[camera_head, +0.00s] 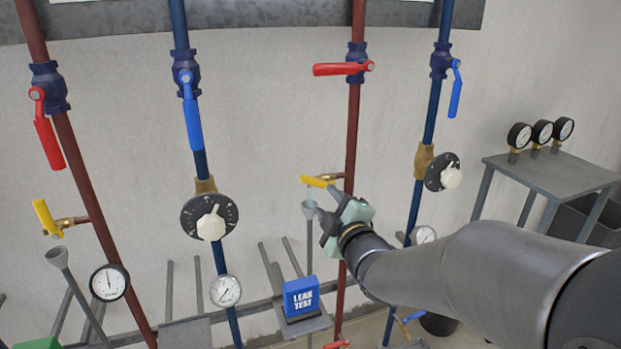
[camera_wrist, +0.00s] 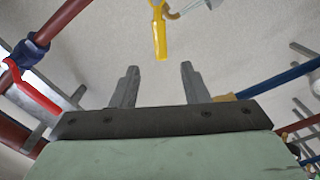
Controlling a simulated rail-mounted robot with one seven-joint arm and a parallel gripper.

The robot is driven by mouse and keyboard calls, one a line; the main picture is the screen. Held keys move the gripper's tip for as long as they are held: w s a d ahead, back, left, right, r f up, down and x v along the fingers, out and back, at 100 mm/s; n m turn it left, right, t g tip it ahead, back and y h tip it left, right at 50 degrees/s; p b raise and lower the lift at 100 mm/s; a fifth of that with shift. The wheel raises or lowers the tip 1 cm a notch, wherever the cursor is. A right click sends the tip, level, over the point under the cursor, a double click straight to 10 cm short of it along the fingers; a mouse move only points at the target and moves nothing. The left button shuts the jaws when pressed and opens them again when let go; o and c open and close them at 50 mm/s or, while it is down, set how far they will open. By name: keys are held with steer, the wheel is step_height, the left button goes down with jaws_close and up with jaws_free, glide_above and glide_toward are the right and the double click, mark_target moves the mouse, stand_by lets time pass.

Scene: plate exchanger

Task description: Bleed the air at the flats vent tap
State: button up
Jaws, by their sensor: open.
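A vent tap with a yellow lever (camera_head: 318,182) sits on a brass stub off the right-hand red pipe. Its lever lies about level, and a pale blue stream (camera_head: 309,194) shows between it and a grey funnel (camera_head: 308,206). My gripper (camera_head: 329,205) is just below and right of that lever, open and empty. In the wrist view the lever (camera_wrist: 159,36) lies ahead of the gap between my open fingers (camera_wrist: 159,70), apart from them. A second vent tap with a yellow lever (camera_head: 46,217) is on the left red pipe, above another funnel (camera_head: 58,258). I cannot tell which is the flats tap.
Red-handled valves (camera_head: 47,132) (camera_head: 341,69) and blue-handled valves (camera_head: 191,112) (camera_head: 455,90) sit higher on the pipes. A blue leak test box (camera_head: 301,296) stands below my gripper. Dials (camera_head: 210,217) (camera_head: 442,172) flank it. A grey table (camera_head: 556,178) with gauges is at right.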

mark_target(312, 182)
steer(key=x, duration=1.2)
steer(key=shift+w+a+f, duration=0.1)
steer(key=shift+w+a, duration=0.05)
steer(key=shift+w, duration=0.2)
jaws_close()
